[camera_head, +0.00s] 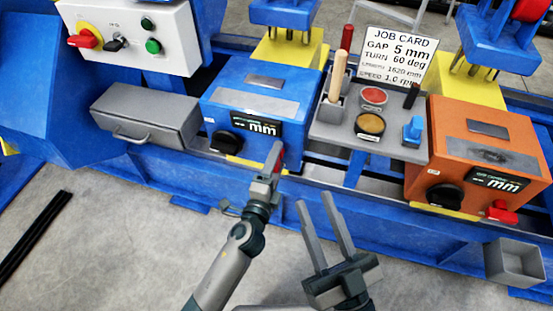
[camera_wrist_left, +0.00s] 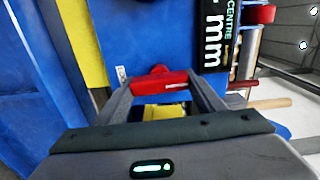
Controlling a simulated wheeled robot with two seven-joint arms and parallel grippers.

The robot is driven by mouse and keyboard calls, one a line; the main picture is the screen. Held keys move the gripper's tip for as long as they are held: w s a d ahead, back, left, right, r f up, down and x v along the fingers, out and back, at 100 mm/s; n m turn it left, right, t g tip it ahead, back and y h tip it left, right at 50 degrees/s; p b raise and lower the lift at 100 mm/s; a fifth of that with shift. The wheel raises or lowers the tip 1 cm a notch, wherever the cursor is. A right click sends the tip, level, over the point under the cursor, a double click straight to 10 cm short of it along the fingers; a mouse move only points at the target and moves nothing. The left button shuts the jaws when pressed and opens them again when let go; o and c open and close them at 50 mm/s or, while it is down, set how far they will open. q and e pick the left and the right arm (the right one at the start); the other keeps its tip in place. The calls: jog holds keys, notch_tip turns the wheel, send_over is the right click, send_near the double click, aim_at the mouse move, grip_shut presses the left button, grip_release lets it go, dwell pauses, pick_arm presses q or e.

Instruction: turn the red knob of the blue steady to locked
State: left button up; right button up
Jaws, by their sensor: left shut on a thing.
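The blue steady (camera_head: 262,92) is a blue box with a black knob (camera_head: 227,142) and a display reading "mm" on its front. Its red knob (camera_wrist_left: 160,84) sits at the lower right of that front and is mostly hidden behind my left gripper in the head view. My left gripper (camera_head: 273,160) is shut on the red knob; in the left wrist view a finger stands at each end of the red bar. My right gripper (camera_head: 323,196) is open and empty, in front of the bench, to the right of the left gripper.
An orange steady (camera_head: 480,145) with its own red knob (camera_head: 502,212) stands at the right. Between the steadies is a grey tray (camera_head: 330,132) with a wooden-handled tool and tins, below a job card (camera_head: 395,60). A grey drawer box (camera_head: 147,113) is at left.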

pick_arm(q)
jog(key=shift+m, duration=0.3)
pick_arm(e)
jog(key=shift+w+f, duration=0.15)
jog(key=shift+f, duration=0.1)
pick_arm(q)
jog(key=o, duration=1.1)
jog(key=shift+c, duration=0.2)
pick_arm(e)
jog(key=shift+f, duration=0.1)
